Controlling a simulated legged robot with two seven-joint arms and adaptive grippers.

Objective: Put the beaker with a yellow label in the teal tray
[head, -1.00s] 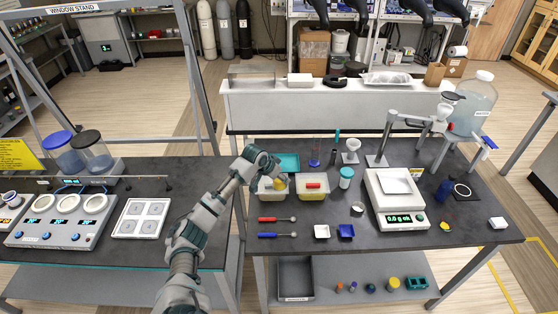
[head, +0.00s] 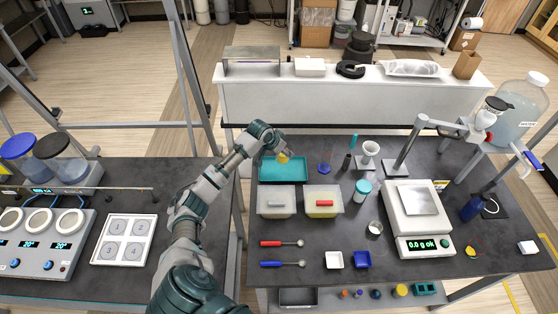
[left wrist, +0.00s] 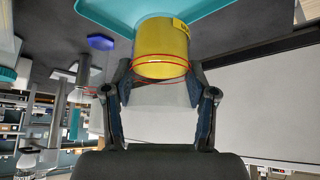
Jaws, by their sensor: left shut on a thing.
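The beaker with a yellow label (head: 283,158) is held over the teal tray (head: 262,173). In the left wrist view the beaker (left wrist: 162,50) has a broad yellow band, red rings and a clear part between the fingers. My left gripper (head: 279,150) is shut on it; its two fingers (left wrist: 160,95) stand on either side. The teal tray (left wrist: 105,15) shows behind the beaker in the left wrist view. The visible part of the tray is bare. Whether the beaker touches the tray floor, I cannot tell. My right gripper is not in view.
Two clear bins, left (head: 276,213) and right (head: 313,213), stand just in front of the tray. A blue-based cylinder (head: 324,168) and a white funnel (head: 369,152) stand to its right. A balance (head: 412,205) sits further right. A white ledge (head: 300,105) runs behind.

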